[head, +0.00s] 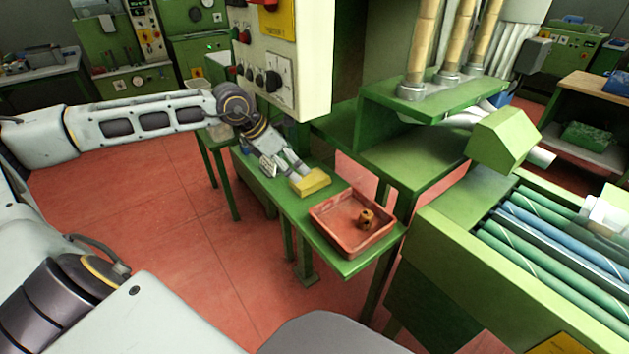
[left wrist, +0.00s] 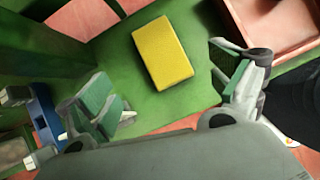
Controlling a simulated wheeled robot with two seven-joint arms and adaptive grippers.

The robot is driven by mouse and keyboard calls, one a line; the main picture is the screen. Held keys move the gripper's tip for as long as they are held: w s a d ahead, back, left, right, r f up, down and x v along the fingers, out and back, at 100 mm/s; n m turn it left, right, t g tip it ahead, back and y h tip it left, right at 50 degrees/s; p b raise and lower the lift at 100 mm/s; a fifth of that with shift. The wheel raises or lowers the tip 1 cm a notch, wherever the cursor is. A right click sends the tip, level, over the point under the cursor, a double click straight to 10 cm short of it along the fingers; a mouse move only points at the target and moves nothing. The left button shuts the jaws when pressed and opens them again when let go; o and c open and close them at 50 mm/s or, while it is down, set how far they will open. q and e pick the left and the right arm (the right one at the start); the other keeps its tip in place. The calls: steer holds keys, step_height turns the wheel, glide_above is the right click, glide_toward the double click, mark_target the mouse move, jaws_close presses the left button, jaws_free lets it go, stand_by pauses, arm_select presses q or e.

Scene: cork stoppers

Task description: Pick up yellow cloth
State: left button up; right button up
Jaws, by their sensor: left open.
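The yellow cloth (head: 311,182) is a folded rectangular block lying flat on the green bench, left of the red tray. In the left wrist view the yellow cloth (left wrist: 162,53) lies ahead of and between the fingers, with green bench surface around it. My left gripper (head: 290,168) is just above and behind the cloth in the head view. In the left wrist view my left gripper (left wrist: 170,98) has its two fingers wide apart and nothing between them. My right gripper is not in view.
A red tray (head: 331,238) sits on the green bench (head: 297,217) beside the cloth, with a small brown object (head: 366,218) inside. A control box (head: 287,58) and green machine stand close behind the arm. A blue object (left wrist: 42,114) shows left in the wrist view.

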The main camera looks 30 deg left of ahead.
mark_target(310, 178)
arm_select(q)
steer(key=shift+w+d+f, duration=0.1)
steer(key=shift+w+f, duration=0.05)
steer(key=shift+f, duration=0.05)
stand_by(0.6)
steer(key=shift+x, duration=0.85)
steer(key=shift+d+f, duration=0.1)
steer(key=shift+f, duration=0.05)
steer(key=shift+d+x, duration=0.15)
steer(key=shift+x, duration=0.55)
steer(key=shift+d+x, duration=0.15)
steer(key=shift+x, duration=1.6)
steer(key=shift+w, duration=0.15)
steer(key=c, duration=1)
steer(key=shift+c, duration=0.2)
